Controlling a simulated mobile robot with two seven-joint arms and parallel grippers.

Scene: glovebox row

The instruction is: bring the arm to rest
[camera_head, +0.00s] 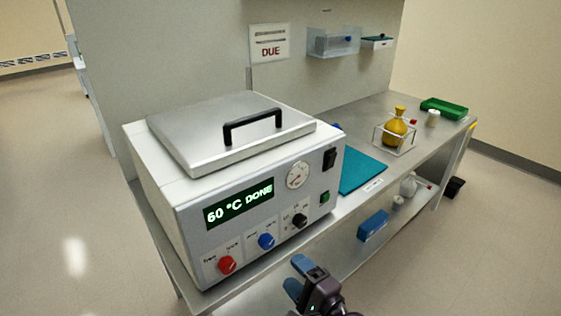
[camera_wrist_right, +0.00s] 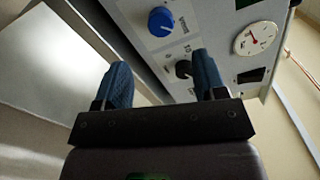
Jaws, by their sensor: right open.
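My right gripper (camera_head: 301,277) is low in front of the bench in the head view, with blue fingertips. It also shows in the right wrist view (camera_wrist_right: 163,82), where its two blue fingers are apart with nothing between them. Beyond the fingers is the front panel of a white heating unit (camera_head: 255,225). Its display reads "60 °C DONE". The black knob (camera_wrist_right: 183,69) shows between the fingers in the wrist view; I cannot tell that anything touches it. My left gripper does not show.
The unit stands on a steel bench (camera_head: 350,213). A teal mat (camera_head: 362,172), a yellow flask (camera_head: 395,129) in a clear stand and a green tray (camera_head: 444,108) lie farther right. A blue box (camera_head: 373,226) sits on the lower shelf. The floor to the right is open.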

